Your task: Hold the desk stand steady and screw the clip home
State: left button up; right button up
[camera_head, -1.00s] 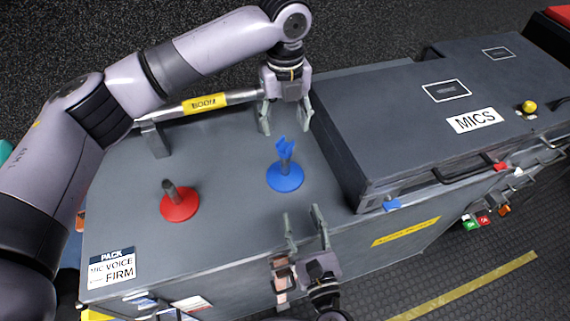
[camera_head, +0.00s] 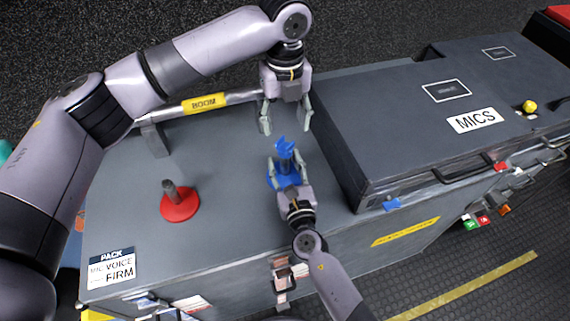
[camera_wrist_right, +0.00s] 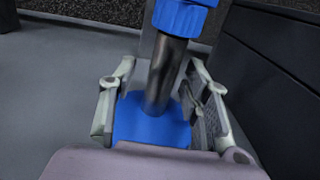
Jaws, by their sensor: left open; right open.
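The blue desk stand (camera_head: 271,181) stands on the grey case top, with a blue clip (camera_head: 285,147) on top of its dark post. In the right wrist view the post (camera_wrist_right: 166,75) rises between the fingers, with the blue clip's collar (camera_wrist_right: 184,18) at its top and the blue base (camera_wrist_right: 150,124) below. My right gripper (camera_head: 287,166) is open around the post, its fingers on either side and apart from it; it covers most of the base in the head view. My left gripper (camera_head: 285,116) is open and empty, pointing down just behind the clip. Whether the clip is fully seated is unclear.
A red stand (camera_head: 180,207) with a bare dark post is at left on the case top (camera_head: 230,235). A boom bar (camera_head: 222,101) lies at the back. The raised MICS case (camera_head: 400,135) walls off the right side. A label reads PACK, VOICE, FIRM (camera_head: 112,268).

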jog(key=shift+c, duration=0.3)
grip_shut()
dwell(0.4)
dwell(0.4)
